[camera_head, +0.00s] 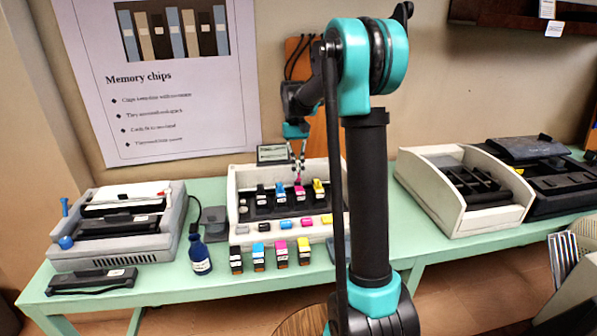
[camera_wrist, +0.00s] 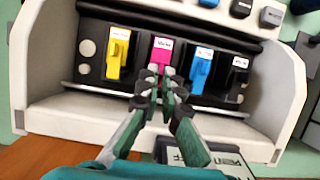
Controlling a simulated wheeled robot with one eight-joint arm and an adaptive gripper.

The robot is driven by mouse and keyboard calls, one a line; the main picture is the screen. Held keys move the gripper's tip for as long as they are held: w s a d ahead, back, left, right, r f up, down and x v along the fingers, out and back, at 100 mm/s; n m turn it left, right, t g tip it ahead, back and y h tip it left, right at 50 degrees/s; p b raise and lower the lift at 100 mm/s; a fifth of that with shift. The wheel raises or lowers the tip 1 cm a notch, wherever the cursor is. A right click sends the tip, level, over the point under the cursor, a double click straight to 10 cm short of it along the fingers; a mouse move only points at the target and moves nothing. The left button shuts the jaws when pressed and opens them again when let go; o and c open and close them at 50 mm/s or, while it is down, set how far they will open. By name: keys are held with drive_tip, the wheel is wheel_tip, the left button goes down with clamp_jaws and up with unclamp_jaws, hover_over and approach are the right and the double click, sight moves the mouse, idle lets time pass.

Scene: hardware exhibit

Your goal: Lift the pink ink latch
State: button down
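The pink ink latch (camera_wrist: 160,52) has a white label and sits in a dark row inside the white printer housing (camera_wrist: 55,122). In the head view the pink latch (camera_head: 299,190) stands between a blue and a yellow one. My gripper (camera_wrist: 166,80) is at the lower end of the pink latch in the wrist view, its fingertips close together and hiding that end. My gripper (camera_head: 297,168) points down just above the pink latch in the head view. Whether the fingers touch or hold it cannot be told.
Yellow (camera_wrist: 118,53), blue (camera_wrist: 202,68) and black (camera_wrist: 237,75) latches flank the pink one closely. Coloured cartridges (camera_head: 281,252) and a blue ink bottle (camera_head: 200,254) stand in front on the green table (camera_head: 180,305). A white open-topped unit (camera_head: 432,190) stands to the right.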

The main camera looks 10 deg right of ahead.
drive_tip(key=shift+w+g, duration=0.15)
drive_tip(key=shift+g, duration=0.15)
drive_tip(key=c, duration=1.7)
unclamp_jaws()
drive_tip(key=v, duration=1.2)
